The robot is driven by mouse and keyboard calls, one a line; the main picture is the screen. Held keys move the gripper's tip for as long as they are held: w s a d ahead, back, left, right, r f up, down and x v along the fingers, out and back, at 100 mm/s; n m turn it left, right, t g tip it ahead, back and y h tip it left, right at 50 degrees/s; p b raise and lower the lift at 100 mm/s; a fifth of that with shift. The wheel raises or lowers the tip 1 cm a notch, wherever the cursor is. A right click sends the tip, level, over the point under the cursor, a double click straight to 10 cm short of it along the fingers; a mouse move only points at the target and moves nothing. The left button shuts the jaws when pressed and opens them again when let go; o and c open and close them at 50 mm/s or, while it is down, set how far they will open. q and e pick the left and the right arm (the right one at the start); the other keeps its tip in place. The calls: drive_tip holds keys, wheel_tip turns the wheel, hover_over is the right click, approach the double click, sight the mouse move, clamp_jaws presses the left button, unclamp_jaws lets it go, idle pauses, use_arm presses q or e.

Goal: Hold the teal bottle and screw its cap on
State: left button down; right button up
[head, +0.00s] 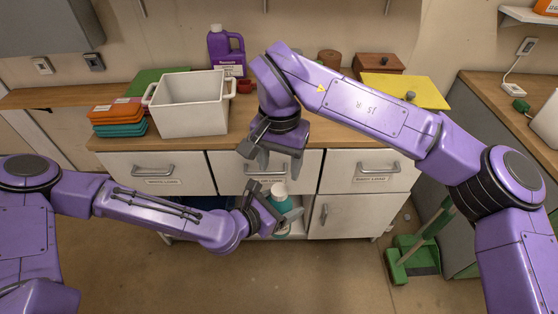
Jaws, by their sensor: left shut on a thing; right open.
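The teal bottle (282,203) is upright in front of the cabinet, with a white cap (279,188) at its top. I cannot tell how tightly the cap sits. My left gripper (268,207) is shut on the bottle from the left and hides part of its body. My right gripper (279,165) is above the bottle, pointing down, open and empty. Its fingers are apart from the cap.
The wooden counter (330,137) behind carries a white bin (190,105), stacked orange and teal containers (118,118), a purple jug (226,50), a wooden box (379,64) and a yellow board (410,90). A green dustpan (412,258) stands on the floor at right.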

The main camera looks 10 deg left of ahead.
sight(280, 190)
wheel_tip(280, 190, down, 8)
idle(0.5)
drive_tip(key=shift+c, duration=0.2)
drive_tip(key=c, duration=1)
drive_tip(key=m, duration=0.4)
drive_tip(key=shift+c, duration=0.3)
drive_tip(key=m, duration=0.5)
drive_tip(key=shift+m, duration=0.3)
drive_tip(key=m, duration=0.5)
drive_tip(key=shift+m, duration=0.3)
drive_tip(key=m, duration=0.4)
